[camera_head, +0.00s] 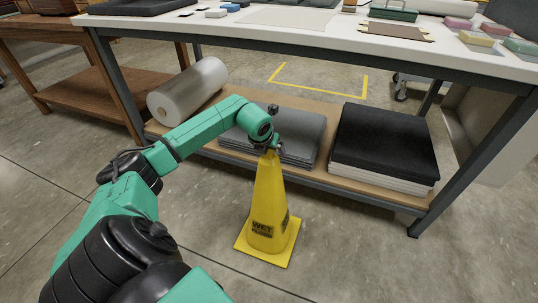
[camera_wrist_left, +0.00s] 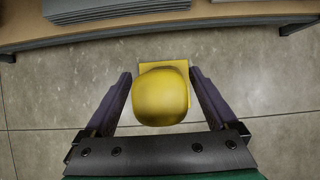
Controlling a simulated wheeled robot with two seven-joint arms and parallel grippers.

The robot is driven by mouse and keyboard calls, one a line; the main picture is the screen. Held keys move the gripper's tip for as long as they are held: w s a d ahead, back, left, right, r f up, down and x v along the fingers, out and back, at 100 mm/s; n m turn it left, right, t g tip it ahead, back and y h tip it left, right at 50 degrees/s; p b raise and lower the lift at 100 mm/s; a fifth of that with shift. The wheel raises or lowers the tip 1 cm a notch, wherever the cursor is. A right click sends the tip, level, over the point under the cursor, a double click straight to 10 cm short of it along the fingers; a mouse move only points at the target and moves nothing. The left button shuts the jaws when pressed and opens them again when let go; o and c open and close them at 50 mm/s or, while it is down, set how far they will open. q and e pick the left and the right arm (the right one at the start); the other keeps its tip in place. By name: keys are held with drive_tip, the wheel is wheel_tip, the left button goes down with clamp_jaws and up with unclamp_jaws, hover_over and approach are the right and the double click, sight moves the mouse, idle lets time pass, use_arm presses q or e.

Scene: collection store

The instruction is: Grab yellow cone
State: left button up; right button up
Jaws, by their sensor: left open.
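A yellow cone (camera_head: 266,205) with dark "WET FLOOR" lettering stands upright on the concrete floor, in front of the table. My left gripper (camera_head: 275,148) is at the cone's top in the head view. In the left wrist view the cone's top (camera_wrist_left: 160,95) shows from above, between the two fingers of the left gripper (camera_wrist_left: 161,88). The fingers are spread wide, with a gap visible on each side of the cone. The cone's square base shows partly behind its top. My right gripper is in neither view.
A table with a white top (camera_head: 300,22) stands behind the cone. Its low shelf (camera_head: 365,178) holds a clear roll (camera_head: 188,90), grey sheets (camera_head: 300,140) and a black-topped stack (camera_head: 385,140). A wooden table (camera_head: 75,85) stands at left. The floor around the cone is clear.

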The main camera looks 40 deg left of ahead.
use_arm(q)
drive_tip(key=shift+w+f, duration=0.25)
drive_tip(key=shift+f, duration=0.2)
clamp_jaws()
drive_tip(key=shift+r, duration=0.2)
drive_tip(key=shift+a, duration=0.1)
